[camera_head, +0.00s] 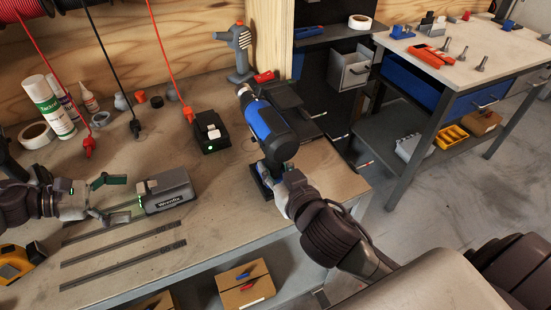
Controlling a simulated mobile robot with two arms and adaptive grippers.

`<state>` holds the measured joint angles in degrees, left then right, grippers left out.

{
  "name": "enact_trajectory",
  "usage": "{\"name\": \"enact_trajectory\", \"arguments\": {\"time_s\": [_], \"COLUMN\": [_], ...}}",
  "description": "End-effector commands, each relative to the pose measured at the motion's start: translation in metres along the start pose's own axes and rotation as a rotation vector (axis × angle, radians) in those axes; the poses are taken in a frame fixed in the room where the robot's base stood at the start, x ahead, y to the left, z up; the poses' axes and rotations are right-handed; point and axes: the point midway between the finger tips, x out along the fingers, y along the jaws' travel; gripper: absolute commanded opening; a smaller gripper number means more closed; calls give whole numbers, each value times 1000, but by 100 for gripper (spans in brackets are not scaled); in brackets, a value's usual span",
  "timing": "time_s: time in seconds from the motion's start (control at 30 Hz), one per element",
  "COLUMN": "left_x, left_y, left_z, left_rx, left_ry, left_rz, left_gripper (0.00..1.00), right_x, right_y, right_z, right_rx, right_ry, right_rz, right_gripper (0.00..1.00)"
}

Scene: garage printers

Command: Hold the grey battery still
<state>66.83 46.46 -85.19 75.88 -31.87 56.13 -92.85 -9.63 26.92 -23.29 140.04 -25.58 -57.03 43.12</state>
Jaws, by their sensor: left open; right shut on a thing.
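The grey battery (169,192) lies on the workbench, with lettering on its near side and a small green light at its left end. My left gripper (121,199) is open at the battery's left end, its two fingers apart and pointing at it. I cannot tell whether they touch it. My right gripper (284,187) is shut on the blue and black drill (268,129) near the bench's right edge. The drill is upright, and its handle is partly hidden by the gripper.
A black charger (209,133) with a green light sits behind the battery. Dark strips (122,268) lie in front. A spray can (50,108), tape roll (37,136) and hanging cables stand at the back left. A yellow tape measure (15,264) is at the left edge.

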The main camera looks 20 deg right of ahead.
Motion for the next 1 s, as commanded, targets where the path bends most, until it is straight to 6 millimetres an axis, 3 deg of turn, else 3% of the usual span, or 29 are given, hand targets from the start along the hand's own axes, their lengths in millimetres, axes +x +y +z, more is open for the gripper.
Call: {"name": "enact_trajectory", "arguments": {"time_s": [0.33, 0.8, 1.0], "left_x": [35, 41, 41], "left_y": [0, 0, 0], "left_z": [1, 1, 0], "left_rx": [0, 0, 0], "left_ry": [-2, -1, -1], "left_rz": [-1, 0, 0], "left_gripper": [100, 100, 67], "right_x": [0, 0, 0], "right_y": [0, 0, 0], "right_z": [-4, -4, -4], "right_rx": [0, 0, 0], "right_ry": [9, 9, 9], "right_rz": [-1, -1, -1], "right_gripper": [0, 0, 0]}}
